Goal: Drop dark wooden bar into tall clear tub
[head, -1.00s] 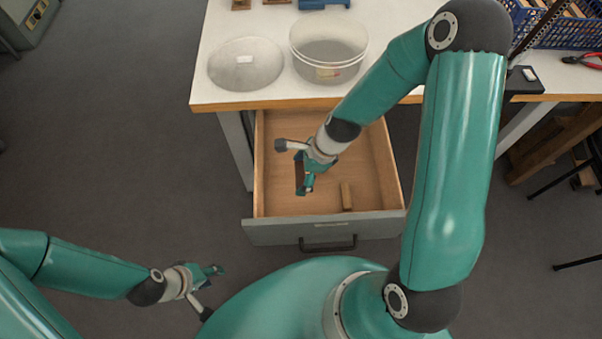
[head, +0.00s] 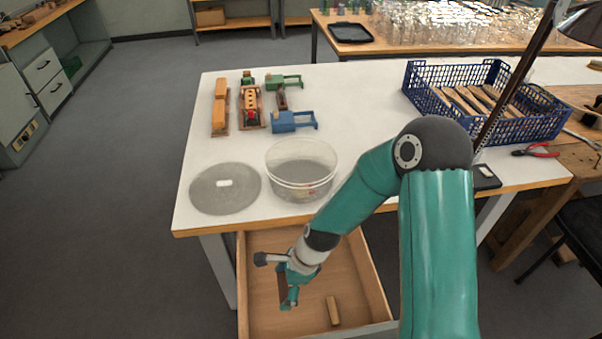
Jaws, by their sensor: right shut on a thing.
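My right gripper (head: 286,287) is over the inside of the open drawer. It is shut on the dark wooden bar (head: 283,291), which shows as a narrow dark strip partly hidden by the fingers. I cannot tell how far the bar is above the drawer floor. The tall clear tub (head: 302,180) stands open on the white table above the drawer, near the front edge, and looks empty. My left gripper is out of view.
A lighter wooden bar (head: 333,311) lies in the drawer (head: 361,280). A round clear lid (head: 225,192) with a white label lies left of the tub. A blue crate (head: 487,102) of wooden pieces is at right.

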